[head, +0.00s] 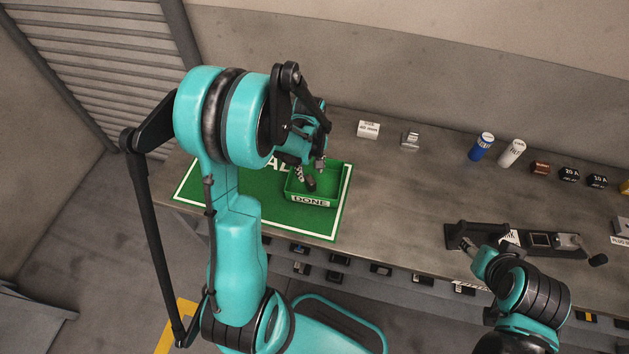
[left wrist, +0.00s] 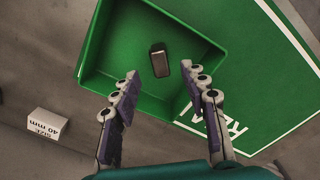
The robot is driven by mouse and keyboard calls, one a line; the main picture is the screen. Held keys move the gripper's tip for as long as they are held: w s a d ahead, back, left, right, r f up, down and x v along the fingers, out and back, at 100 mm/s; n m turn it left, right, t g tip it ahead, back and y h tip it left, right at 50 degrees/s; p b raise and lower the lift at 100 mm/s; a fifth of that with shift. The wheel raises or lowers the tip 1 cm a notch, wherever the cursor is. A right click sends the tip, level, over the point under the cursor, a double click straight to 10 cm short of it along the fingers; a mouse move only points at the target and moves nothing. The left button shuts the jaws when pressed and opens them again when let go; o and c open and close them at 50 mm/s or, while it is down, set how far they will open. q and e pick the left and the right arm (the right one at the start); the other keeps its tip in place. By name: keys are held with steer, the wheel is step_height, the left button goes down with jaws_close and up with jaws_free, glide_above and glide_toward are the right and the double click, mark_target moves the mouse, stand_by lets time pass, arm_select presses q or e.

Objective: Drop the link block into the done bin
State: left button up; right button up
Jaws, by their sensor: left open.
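The green done bin (head: 329,199) stands on the green mat, with its white DONE label facing the front. It also fills the middle of the left wrist view (left wrist: 100,45). A small dark block (left wrist: 160,62), which looks like the link block, shows inside the bin in that view, apart from both fingers. I cannot tell if it rests on the bin's floor. My left gripper (head: 311,174) is over the bin, open and pointing down, and its fingers (left wrist: 160,78) are spread with nothing between them. My right gripper (head: 476,254) is by the black fixture, its fingers unclear.
A green mat (head: 262,208) with a white border lies under the bin. A white size box (head: 368,130), a small grey piece (head: 410,140), a blue can (head: 481,147) and a white can (head: 511,153) stand behind. A black fixture (head: 540,240) lies at the right front.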

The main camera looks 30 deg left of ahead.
mark_target(311, 180)
arm_select(q)
step_height(311, 180, up, 12)
stand_by(0.4)
stand_by(0.3)
steer(key=s+d+r+m+t+b, duration=0.1)
steer(key=s+d+m+t+b, duration=0.3)
steer(key=s+d+m+t, duration=0.3)
steer(key=s+d+m, duration=0.3)
steer(key=s+m, duration=0.1)
steer(key=shift+d+r+m, duration=0.25)
steer(key=shift+m, duration=0.05)
stand_by(0.5)
